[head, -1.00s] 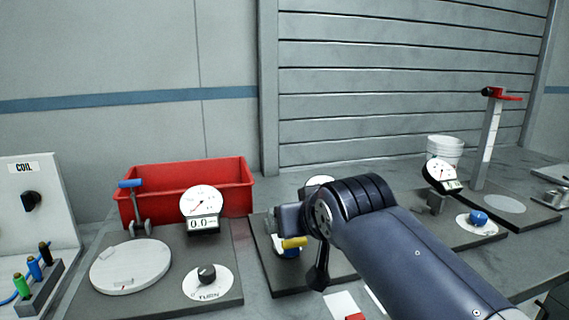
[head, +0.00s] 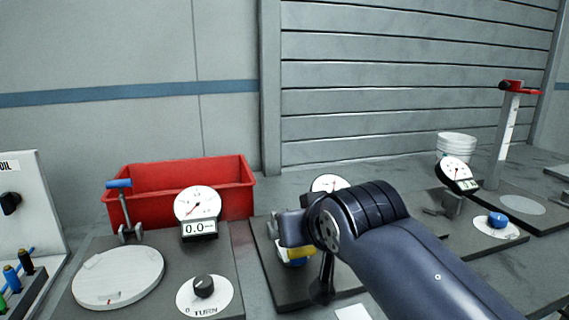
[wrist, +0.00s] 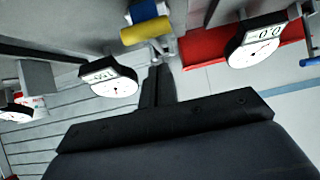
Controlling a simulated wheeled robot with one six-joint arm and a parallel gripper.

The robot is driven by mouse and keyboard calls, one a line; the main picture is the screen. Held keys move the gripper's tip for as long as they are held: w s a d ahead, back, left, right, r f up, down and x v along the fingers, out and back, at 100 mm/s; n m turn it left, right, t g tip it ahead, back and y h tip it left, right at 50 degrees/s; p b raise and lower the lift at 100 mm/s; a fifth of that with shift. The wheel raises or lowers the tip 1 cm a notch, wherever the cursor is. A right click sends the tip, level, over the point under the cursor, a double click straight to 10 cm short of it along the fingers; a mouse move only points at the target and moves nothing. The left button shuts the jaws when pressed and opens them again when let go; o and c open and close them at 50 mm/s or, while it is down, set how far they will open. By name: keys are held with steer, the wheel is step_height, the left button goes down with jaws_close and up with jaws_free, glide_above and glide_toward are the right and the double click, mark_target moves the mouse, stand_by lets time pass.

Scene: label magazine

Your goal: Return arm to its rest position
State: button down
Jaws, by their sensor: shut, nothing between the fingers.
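My dark blue-grey arm (head: 400,250) reaches in from the lower right of the head view, over the middle of the bench. My gripper (head: 322,290) points down at its end, partly hidden by the wrist. In the wrist view the narrow dark fingers of my gripper (wrist: 158,75) are together with nothing between them. The fingers are near a yellow and blue part (wrist: 147,28) on the middle station; whether they touch it I cannot tell. The same yellow part (head: 300,252) shows beside my wrist in the head view.
A red bin (head: 225,180) stands behind the left station's dial gauge (head: 198,207) and white disc (head: 118,278). A middle gauge (head: 328,184) is partly behind my wrist. On the right are another gauge (head: 456,173), a blue knob (head: 497,220), a red-topped post (head: 507,135) and a white bucket (head: 456,147).

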steer(key=shift+w+r+p, duration=0.2)
steer(key=shift+r+p, duration=0.65)
steer(key=shift+r, duration=0.1)
steer(key=shift+w+a+r+g+h+p, duration=0.25)
steer(key=shift+w+r+g+p, duration=0.55)
steer(key=shift+p, duration=1.3)
steer(key=shift+w+a+r+g+h+p, duration=0.25)
steer(key=shift+w+r+g+p, duration=0.5)
steer(key=shift+p, duration=1.3)
steer(key=shift+w+a+r+g+h+p, duration=0.15)
steer(key=shift+w+r+g+h+p, duration=0.25)
steer(key=shift+g+p, duration=1.2)
steer(key=shift+w+t+p, duration=0.15)
steer(key=shift+t+p, duration=0.4)
steer(key=shift+r, duration=0.1)
